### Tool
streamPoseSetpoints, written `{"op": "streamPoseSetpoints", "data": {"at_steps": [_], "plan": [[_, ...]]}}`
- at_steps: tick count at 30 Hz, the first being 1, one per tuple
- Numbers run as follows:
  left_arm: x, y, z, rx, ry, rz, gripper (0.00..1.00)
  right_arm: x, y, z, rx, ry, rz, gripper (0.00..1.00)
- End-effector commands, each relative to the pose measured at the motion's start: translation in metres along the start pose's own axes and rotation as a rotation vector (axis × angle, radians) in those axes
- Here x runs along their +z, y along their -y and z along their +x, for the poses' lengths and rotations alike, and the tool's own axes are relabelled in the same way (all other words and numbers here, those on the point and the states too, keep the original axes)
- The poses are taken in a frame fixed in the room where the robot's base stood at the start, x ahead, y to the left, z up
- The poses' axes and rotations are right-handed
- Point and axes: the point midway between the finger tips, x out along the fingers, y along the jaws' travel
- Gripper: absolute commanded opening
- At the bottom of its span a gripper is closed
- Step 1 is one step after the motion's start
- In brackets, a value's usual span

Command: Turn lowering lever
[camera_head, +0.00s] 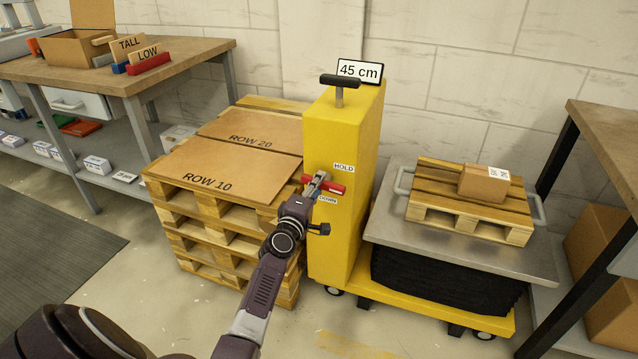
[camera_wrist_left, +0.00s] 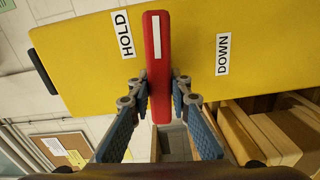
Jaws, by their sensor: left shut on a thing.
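The lowering lever is a red bar with a white stripe (camera_head: 335,188) on the side of the yellow lift column (camera_head: 340,130). Labels HOLD (camera_head: 344,168) and DOWN (camera_head: 327,199) sit above and below it. My left gripper (camera_head: 317,186) is at the lever, with its fingers shut on it. In the left wrist view the red lever (camera_wrist_left: 158,50) stands between the HOLD label (camera_wrist_left: 123,35) and the DOWN label (camera_wrist_left: 223,54), and the left gripper's fingers (camera_wrist_left: 159,92) are on both sides of it. My right gripper is not in view.
The lift's platform (camera_head: 400,245) holds a small wooden pallet (camera_head: 440,215) with a carton (camera_head: 484,184). A sign on the column reads 45 cm (camera_head: 360,70). Stacked pallets (camera_head: 215,245) with ROW 10 and ROW 20 sheets stand left of the column. A workbench (camera_head: 130,75) is at the left.

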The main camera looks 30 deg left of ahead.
Motion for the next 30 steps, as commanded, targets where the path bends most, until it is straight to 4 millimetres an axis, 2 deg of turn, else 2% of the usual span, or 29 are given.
{"op": "streamPoseSetpoints", "data": {"at_steps": [9,24,25,29,30], "plan": [[-0.0002,0.0026,-0.0003,-0.002,-0.001,-0.100,0.00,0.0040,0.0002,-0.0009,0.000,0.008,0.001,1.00],[0.0000,0.0031,-0.0004,-0.002,-0.001,-0.118,0.00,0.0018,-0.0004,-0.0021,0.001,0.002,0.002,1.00],[0.0000,0.0031,-0.0004,-0.002,-0.001,-0.118,0.21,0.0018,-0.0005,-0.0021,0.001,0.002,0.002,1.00],[0.0001,0.0028,-0.0003,-0.002,-0.001,-0.116,0.35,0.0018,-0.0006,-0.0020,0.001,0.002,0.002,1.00],[0.0001,0.0026,-0.0003,-0.002,-0.001,-0.115,0.36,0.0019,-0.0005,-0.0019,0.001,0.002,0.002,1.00]]}}
